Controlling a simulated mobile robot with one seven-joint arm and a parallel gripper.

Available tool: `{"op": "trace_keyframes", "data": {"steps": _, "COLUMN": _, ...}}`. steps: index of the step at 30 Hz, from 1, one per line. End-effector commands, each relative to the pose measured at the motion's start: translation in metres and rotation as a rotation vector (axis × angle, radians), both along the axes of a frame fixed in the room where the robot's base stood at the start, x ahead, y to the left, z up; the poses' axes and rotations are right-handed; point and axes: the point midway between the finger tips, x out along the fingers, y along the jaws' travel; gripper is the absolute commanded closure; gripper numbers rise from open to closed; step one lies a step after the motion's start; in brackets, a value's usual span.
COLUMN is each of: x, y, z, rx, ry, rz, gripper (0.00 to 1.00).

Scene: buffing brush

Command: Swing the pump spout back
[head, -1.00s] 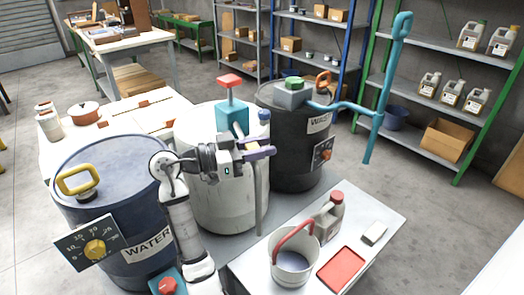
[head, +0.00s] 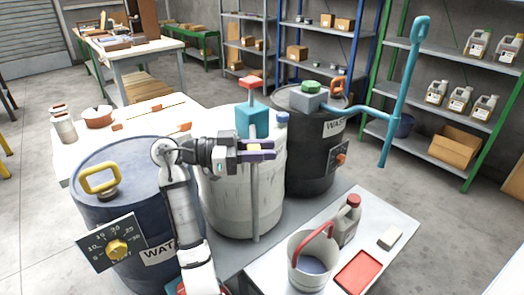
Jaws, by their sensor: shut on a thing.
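The pump on the white drum (head: 222,195) has a teal body (head: 252,120) and a red top (head: 252,83). Its spout shows as a grey tube (head: 255,205) hanging down in front of the drum. My gripper (head: 258,149), with purple fingers, is shut on the upper part of this spout, just below and in front of the teal body. The fingers hide the gripped part and the joint to the pump. My arm reaches in from the lower left, in front of the blue drum (head: 125,165).
A black drum (head: 310,165) behind on the right carries a green-knobbed pump with a long teal pipe (head: 401,90). A bucket (head: 310,268), grey jug (head: 347,225) and red tray (head: 358,270) stand on a low table at front right. A dial plate (head: 112,243) fronts the blue drum.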

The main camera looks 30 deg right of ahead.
Motion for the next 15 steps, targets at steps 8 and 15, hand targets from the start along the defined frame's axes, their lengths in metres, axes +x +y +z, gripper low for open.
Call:
{"op": "trace_keyframes", "data": {"steps": 8, "x": 0.0004, "y": 0.0003, "z": 0.0011, "rx": -0.002, "ry": 0.0, "rz": 0.002, "gripper": 1.0}}
{"op": "trace_keyframes", "data": {"steps": 15, "x": 0.0003, "y": 0.0001, "z": 0.0007, "rx": -0.001, "ry": 0.0, "rz": 0.001, "gripper": 0.51}}
